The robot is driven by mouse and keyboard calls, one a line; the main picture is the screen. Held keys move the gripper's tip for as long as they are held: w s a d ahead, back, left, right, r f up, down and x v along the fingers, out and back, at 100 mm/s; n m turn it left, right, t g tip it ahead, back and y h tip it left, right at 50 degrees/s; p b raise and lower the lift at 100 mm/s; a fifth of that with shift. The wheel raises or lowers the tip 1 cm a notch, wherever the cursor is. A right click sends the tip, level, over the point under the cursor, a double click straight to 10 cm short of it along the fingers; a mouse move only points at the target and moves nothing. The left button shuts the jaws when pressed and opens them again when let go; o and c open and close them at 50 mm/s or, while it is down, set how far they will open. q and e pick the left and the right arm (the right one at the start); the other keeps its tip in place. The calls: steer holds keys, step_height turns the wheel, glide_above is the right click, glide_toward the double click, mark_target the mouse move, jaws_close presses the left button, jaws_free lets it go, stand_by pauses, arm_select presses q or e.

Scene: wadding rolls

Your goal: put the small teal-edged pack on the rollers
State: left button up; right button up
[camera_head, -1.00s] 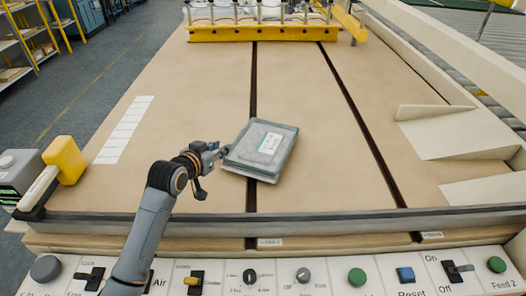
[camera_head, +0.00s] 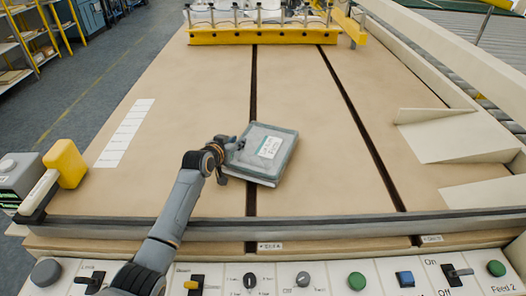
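The small pack (camera_head: 262,153) lies flat on the tan table, turned at a slant across the left dark slot. It is grey with a teal edge and a white label on top. My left gripper (camera_head: 236,146) is at the pack's left edge, overlapping it in the head view. Its fingers are small and partly hidden against the pack, so I cannot tell whether they are open or shut on it. Rollers (camera_head: 440,62) run along the right side of the table behind a cream rail. My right gripper is not in view.
A yellow bar (camera_head: 264,36) with a row of clamps spans the far end. Cream angled guides (camera_head: 455,133) stand at the right. A control panel (camera_head: 320,275) runs along the front edge. A yellow block (camera_head: 65,163) sits at the left corner.

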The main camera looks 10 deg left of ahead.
arm_select(q)
jaws_close()
steer(key=shift+w, duration=0.1)
steer(key=shift+r, duration=0.1)
